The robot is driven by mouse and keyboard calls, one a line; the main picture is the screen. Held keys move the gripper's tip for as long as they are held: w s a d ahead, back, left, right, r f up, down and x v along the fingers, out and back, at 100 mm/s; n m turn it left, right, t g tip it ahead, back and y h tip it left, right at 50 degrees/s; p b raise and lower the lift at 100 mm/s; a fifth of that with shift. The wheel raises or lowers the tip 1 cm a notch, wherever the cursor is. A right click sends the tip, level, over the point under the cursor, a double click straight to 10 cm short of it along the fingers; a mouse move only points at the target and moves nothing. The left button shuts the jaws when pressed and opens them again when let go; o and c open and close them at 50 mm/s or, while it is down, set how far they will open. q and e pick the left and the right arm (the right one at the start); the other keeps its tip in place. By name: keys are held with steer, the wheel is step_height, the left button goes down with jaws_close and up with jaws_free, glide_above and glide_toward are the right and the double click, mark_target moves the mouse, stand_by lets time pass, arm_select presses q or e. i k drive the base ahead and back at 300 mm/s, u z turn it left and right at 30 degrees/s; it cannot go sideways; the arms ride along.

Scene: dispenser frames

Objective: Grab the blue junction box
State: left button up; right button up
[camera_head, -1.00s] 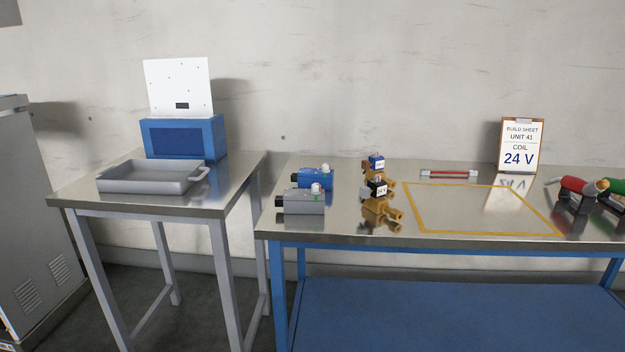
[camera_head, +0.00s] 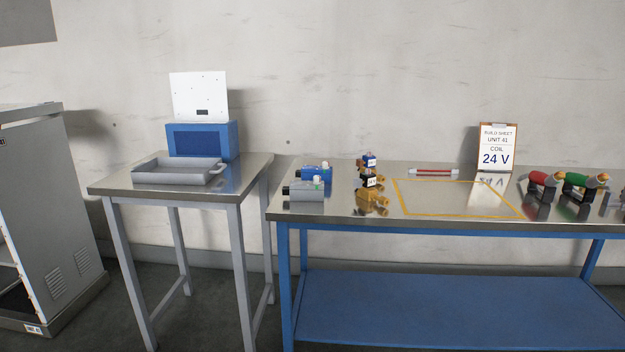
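The blue junction box (camera_head: 316,173) lies on the left part of the long steel-topped bench (camera_head: 400,222), behind a grey box (camera_head: 307,191) of like shape. Both have a black end on the left and a pale fitting on top. The grey box hides part of the blue one's front. Neither of my grippers shows in the head view.
Brass valves (camera_head: 372,197) stand right of the boxes, before a yellow-outlined area (camera_head: 455,213). A build sheet (camera_head: 496,147) reads coil 24 V. A side table (camera_head: 180,192) holds a grey tray (camera_head: 172,177) and a blue bin (camera_head: 205,140). A cabinet (camera_head: 50,220) stands left.

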mark_target(307, 173)
steer(key=u, duration=0.65)
steer(key=i, duration=0.85)
steer(key=u, duration=0.45)
